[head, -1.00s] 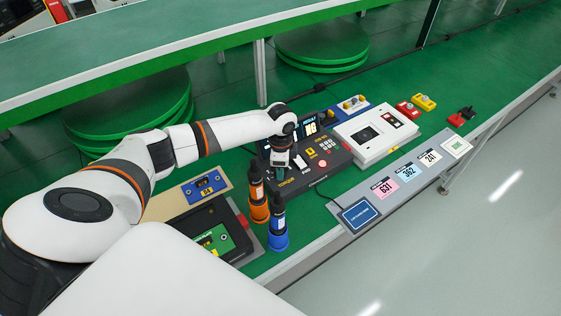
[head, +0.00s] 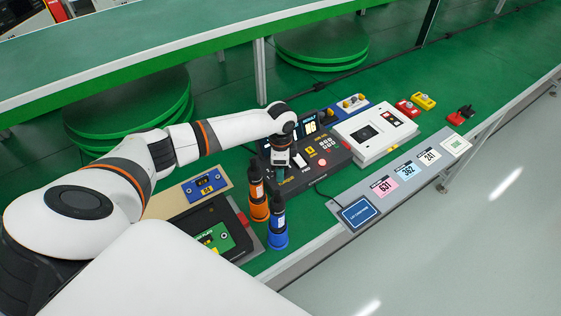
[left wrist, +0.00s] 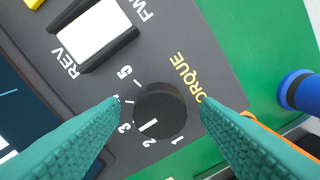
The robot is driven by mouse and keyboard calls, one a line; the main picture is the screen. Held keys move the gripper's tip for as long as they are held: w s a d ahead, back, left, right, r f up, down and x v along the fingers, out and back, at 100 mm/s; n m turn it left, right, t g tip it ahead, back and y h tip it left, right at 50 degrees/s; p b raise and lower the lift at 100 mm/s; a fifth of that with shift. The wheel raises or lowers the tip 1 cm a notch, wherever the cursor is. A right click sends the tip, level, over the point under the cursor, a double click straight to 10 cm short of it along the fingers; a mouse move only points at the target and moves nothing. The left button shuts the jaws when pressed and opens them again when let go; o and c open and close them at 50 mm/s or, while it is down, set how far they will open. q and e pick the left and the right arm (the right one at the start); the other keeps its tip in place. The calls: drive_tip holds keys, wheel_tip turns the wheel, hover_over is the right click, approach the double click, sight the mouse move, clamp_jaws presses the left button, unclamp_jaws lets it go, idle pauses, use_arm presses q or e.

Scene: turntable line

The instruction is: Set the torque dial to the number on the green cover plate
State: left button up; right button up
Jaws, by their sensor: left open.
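The torque dial (left wrist: 160,111) is a round black knob on a dark panel in the left wrist view. Its white mark points to the 2 on a printed scale from 1 to 5. My left gripper (left wrist: 160,103) is open, with one teal finger on each side of the dial; I cannot tell whether they touch it. In the head view my left gripper (head: 281,177) is over the near left part of the black control panel (head: 325,162) and hides the dial. The green cover plate (head: 226,240) lies in a dark tray, partly hidden; I cannot read its number.
An orange driver (head: 258,203) and a blue driver (head: 277,226) stand close to my left gripper. A white box (head: 372,139) is right of the panel. A grey strip with number cards (head: 384,187) runs along the bench edge. A rocker switch (left wrist: 95,32) is near the dial.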

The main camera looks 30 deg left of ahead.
use_arm(q)
wheel_tip(320, 180, up, 12)
drive_tip(key=b, duration=0.1)
drive_tip(key=shift+b, duration=0.3)
idle(0.4)
